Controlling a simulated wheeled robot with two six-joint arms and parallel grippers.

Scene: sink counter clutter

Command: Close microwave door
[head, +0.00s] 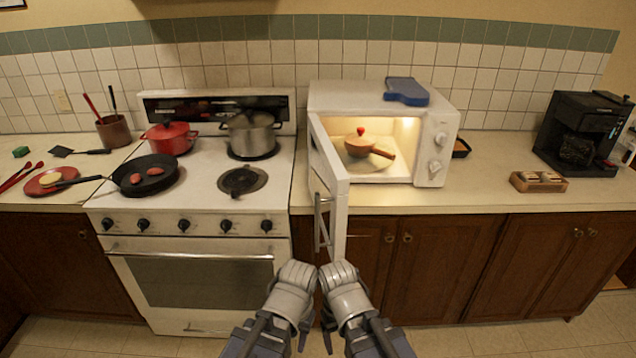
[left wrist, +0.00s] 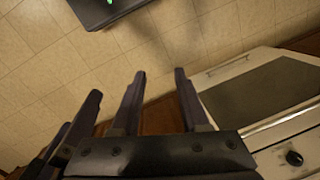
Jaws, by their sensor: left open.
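The white microwave (head: 440,145) stands on the counter right of the stove. Its door (head: 332,190) is open and swung out toward me, with a metal handle (head: 320,222) on its outer face. A small orange-brown pan with a red knob (head: 360,144) sits inside. Both my arms come up at the bottom middle of the head view, below the door and apart from it. My left gripper (left wrist: 159,72) is open and empty in the left wrist view, over the floor near the oven. My right gripper's fingers are mostly hidden behind the arm.
A blue object (head: 406,91) lies on top of the microwave. The stove (head: 220,200) holds a red pot (head: 170,138), a steel pot (head: 250,133) and a black skillet (head: 145,175). A coffee maker (head: 580,132) and small wooden box (head: 538,182) stand at right. Counter before the microwave is clear.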

